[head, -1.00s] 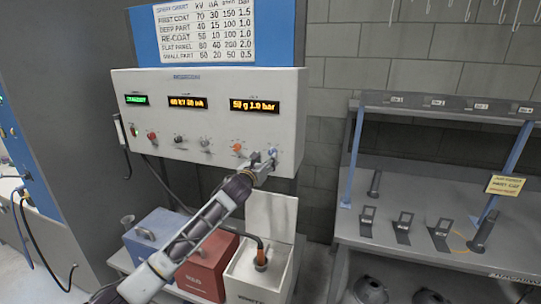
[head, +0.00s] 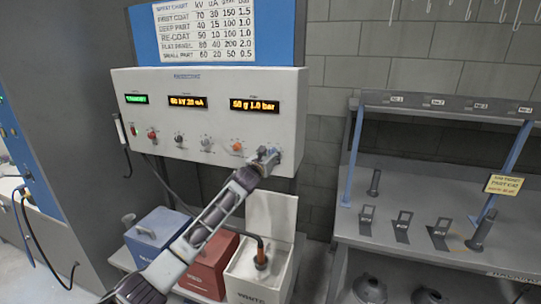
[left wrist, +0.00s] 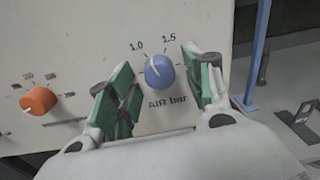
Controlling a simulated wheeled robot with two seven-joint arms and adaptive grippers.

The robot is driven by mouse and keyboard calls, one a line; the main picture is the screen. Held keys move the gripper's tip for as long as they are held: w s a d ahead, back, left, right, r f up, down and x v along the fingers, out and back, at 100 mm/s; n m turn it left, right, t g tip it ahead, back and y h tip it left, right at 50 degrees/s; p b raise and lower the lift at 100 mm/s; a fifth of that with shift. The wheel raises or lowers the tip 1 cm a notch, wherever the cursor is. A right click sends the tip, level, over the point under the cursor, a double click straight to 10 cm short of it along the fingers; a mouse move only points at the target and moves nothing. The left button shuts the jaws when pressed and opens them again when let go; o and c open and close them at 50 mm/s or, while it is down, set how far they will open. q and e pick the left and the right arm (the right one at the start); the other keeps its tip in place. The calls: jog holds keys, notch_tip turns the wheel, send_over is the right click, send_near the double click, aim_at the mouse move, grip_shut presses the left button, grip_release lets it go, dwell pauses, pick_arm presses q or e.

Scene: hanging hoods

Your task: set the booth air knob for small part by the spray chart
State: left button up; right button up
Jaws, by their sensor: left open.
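The blue AIR bar knob (left wrist: 159,72) shows in the left wrist view on the white control panel, its white pointer up and slightly left towards the 1.0 mark. My left gripper (left wrist: 162,85) is open, its green-padded fingers on either side of the knob with gaps showing. In the head view my left gripper (head: 268,154) is at the panel's lower right and hides the knob. The right display (head: 254,106) reads 50 g 1.0 bar. The spray chart (head: 205,32) above lists small part as 60, 20, 50, 0.5. My right gripper is not in view.
An orange knob (left wrist: 39,100) sits left of the air knob, and several more knobs line the panel (head: 215,85). Below stand a blue box (head: 155,232), a red box (head: 208,265) and an open white box (head: 250,285). A grey rack (head: 440,170) stands right.

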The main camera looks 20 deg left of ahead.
pick_arm(q)
jog(key=shift+c, duration=0.4)
jog(key=c, duration=0.9)
jog(key=shift+c, duration=0.2)
jog(key=shift+n, duration=0.5)
jog(key=shift+d+n+t+y+p, duration=0.15)
jog(key=shift+n+p, duration=0.15)
jog(key=shift+n, duration=3.3)
jog(key=shift+n+t+y+p, duration=0.15)
jog(key=shift+n+p, duration=0.15)
jog(key=shift+n, duration=3.3)
